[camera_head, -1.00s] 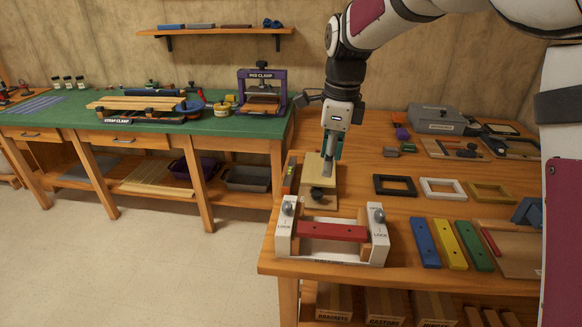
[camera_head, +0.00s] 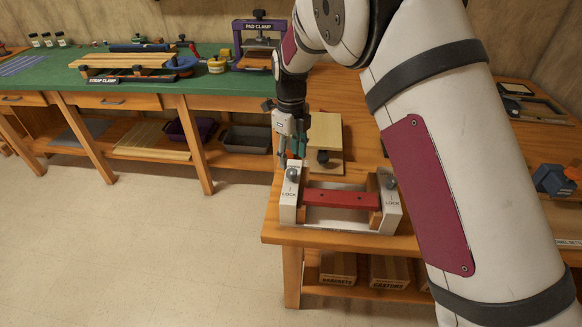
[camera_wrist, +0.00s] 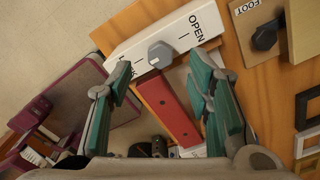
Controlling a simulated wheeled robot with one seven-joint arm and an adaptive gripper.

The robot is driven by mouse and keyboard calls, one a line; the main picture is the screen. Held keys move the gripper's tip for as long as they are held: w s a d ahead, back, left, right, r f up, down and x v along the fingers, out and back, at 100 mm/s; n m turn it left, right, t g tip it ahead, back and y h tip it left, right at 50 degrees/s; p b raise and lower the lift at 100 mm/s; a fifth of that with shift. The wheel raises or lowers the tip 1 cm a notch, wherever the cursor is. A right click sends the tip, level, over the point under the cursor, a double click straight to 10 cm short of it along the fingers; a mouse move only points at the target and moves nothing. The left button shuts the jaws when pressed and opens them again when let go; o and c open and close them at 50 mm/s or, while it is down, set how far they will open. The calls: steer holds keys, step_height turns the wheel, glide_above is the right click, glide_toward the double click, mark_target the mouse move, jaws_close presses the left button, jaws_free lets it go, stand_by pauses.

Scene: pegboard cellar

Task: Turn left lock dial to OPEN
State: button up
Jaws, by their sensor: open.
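The white lock fixture (camera_head: 338,221) stands at the front left of the wooden bench and holds a red bar (camera_head: 341,198) between two end blocks. The left lock dial (camera_head: 292,175) is a grey knob on the left block; it also shows in the wrist view (camera_wrist: 160,54), between OPEN and LOCK markings. Which marking it points to is unclear. The right lock dial (camera_head: 391,183) sits on the right block. My gripper (camera_head: 292,154) is just behind and above the left dial. In the wrist view my gripper (camera_wrist: 164,75) is open, its teal fingers either side of the dial, apparently not touching it.
A wooden board with a dark knob (camera_head: 323,156) lies behind the fixture; it shows in the wrist view, labelled FOOT (camera_wrist: 264,38). My arm covers much of the bench's right side. A blue block (camera_head: 553,179) lies at the right. Open floor lies left of the bench.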

mark_target(291, 171)
steer(key=shift+f, duration=2.55)
jaws_close()
